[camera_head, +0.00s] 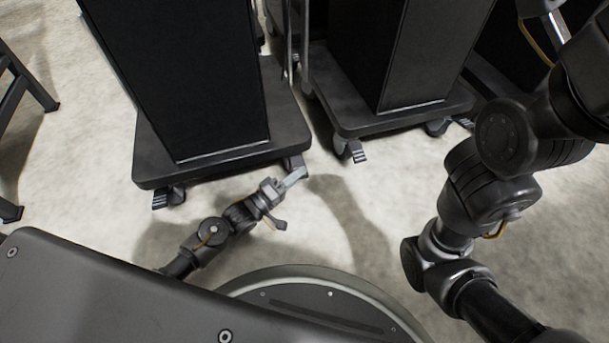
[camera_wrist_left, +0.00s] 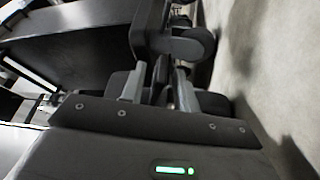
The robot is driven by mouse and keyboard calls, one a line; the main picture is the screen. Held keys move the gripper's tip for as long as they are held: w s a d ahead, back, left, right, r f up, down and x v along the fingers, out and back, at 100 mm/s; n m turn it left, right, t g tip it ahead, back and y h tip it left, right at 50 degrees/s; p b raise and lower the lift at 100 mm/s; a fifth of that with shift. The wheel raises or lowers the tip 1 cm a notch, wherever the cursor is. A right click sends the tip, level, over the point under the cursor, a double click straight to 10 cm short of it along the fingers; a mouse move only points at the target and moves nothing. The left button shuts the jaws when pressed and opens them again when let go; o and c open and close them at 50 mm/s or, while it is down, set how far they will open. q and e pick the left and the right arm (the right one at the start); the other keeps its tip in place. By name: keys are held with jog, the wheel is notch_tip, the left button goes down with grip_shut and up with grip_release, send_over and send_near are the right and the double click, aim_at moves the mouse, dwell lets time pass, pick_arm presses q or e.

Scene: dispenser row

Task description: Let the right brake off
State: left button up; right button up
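The near left cart (camera_head: 218,158) is a dark flat base under a tall black cabinet. Its left caster (camera_head: 175,194) has a ribbed brake pedal (camera_head: 159,200) sticking out toward me. Its right caster (camera_head: 293,162) sits at the front right corner, partly hidden by my left gripper (camera_head: 290,200). That gripper is open, fingers apart, low by this corner. In the left wrist view, the caster (camera_wrist_left: 188,45) shows just beyond the open fingers (camera_wrist_left: 160,88); I cannot tell whether they touch it. The right caster's pedal is not clearly visible. My right gripper is out of view.
A second cart (camera_head: 400,118) stands to the right, with a caster pedal (camera_head: 358,156) at its front left corner. A dark frame (camera_head: 22,85) stands at the far left.

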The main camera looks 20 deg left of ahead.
pick_arm(q)
jog(key=shift+b+x, duration=0.55)
jog(key=shift+x, duration=0.9)
grip_shut()
